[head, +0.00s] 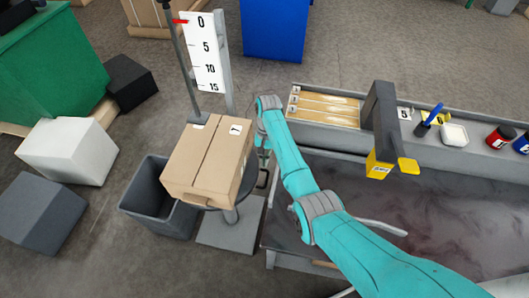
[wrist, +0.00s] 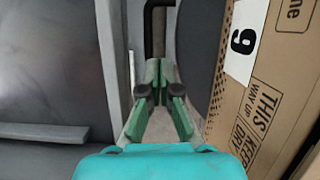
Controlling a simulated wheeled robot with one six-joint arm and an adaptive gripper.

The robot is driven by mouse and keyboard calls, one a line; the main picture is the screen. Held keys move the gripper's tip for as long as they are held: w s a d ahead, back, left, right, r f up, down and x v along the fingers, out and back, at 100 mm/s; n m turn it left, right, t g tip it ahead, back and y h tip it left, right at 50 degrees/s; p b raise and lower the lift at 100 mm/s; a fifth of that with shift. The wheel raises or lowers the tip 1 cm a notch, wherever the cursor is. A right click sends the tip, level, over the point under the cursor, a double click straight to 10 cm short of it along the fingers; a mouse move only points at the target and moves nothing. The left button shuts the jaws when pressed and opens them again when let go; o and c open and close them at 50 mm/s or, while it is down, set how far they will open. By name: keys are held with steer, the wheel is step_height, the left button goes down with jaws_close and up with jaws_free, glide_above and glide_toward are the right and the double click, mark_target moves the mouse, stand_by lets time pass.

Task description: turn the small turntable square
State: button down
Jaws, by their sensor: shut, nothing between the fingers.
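The small turntable is a dark round plate (head: 246,190) on a grey post, mostly hidden under a cardboard box (head: 207,160). The box sits at a slant in the head view. In the wrist view the plate (wrist: 203,50) shows as a dark curved edge left of the box (wrist: 270,100). My gripper (head: 264,152) is down beside the box's right side, partly hidden by my arm. In the wrist view my gripper (wrist: 160,72) is shut and empty. A black bent bar (wrist: 155,28) lies just beyond the fingertips; I cannot tell whether they touch it.
A workbench (head: 340,190) with a yellow-and-black tool (head: 382,140) stands close on the right. A grey bin (head: 155,200) is left of the turntable. A scale board (head: 205,55) rises behind it. White (head: 68,150) and grey (head: 42,210) blocks lie further left.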

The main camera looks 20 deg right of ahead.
mark_target(264, 170)
steer(key=x, duration=0.4)
steer(key=shift+s+a+f, duration=0.1)
steer(key=shift+s+a, duration=0.1)
steer(key=shift+s, duration=0.2)
steer(key=s, duration=0.1)
steer(key=s+a, duration=0.1)
steer(key=shift+s+a+f, duration=0.1)
steer(key=shift+s+a, duration=0.2)
steer(key=shift+s, duration=0.05)
steer(key=shift+a, duration=0.1)
